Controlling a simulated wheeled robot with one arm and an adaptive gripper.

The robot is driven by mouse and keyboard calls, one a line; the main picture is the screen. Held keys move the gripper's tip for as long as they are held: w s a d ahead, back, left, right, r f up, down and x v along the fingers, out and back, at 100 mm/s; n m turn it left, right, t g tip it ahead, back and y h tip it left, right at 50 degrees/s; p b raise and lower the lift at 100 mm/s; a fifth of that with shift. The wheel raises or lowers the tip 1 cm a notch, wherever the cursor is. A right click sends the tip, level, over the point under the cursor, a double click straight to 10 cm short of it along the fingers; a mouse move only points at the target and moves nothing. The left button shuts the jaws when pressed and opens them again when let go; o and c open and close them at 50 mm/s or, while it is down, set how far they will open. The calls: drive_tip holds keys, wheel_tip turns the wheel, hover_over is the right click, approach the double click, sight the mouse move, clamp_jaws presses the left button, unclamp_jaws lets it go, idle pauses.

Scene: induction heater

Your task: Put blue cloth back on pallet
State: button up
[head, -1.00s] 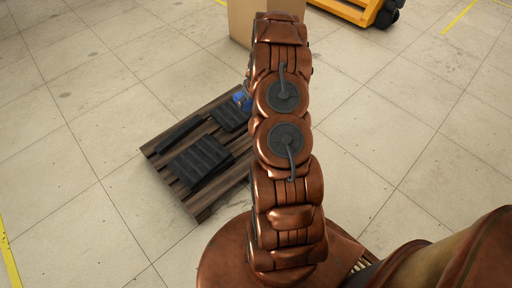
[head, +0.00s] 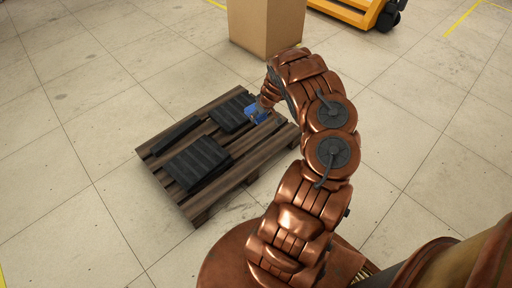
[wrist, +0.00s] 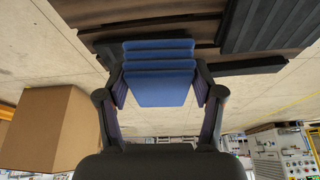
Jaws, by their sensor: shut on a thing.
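The blue cloth (wrist: 160,80) is a folded stack held between the two fingers of my gripper (wrist: 160,92) in the wrist view. My gripper is shut on it. In the head view the blue cloth (head: 256,112) shows at the end of my arm, over the far right part of the wooden pallet (head: 256,166). Whether the cloth touches the pallet cannot be told. Most of my gripper (head: 262,106) is small and partly hidden by my arm in the head view.
Black ribbed pieces (head: 198,160) lie on the pallet, with another (head: 232,112) close to the blue cloth. A cardboard box (head: 266,28) stands behind the pallet. A yellow pallet jack (head: 350,12) is at the top. The floor left of the pallet is clear.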

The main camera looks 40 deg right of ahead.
drive_tip(key=b, duration=0.8)
hover_over(257, 145)
drive_tip(key=s, duration=0.2)
wheel_tip(257, 145, down, 11)
drive_tip(key=shift+n, duration=0.5)
drive_tip(key=f+b, duration=0.2)
drive_tip(key=f, duration=0.1)
drive_tip(key=f+b, duration=0.1)
drive_tip(key=f, duration=0.3)
drive_tip(key=f+b, duration=0.2)
drive_tip(key=f, duration=0.1)
drive_tip(key=shift+w+a+f+b, duration=0.1)
drive_tip(key=shift+w+f+b, duration=0.2)
drive_tip(key=shift+b, duration=0.05)
drive_tip(key=o, duration=1)
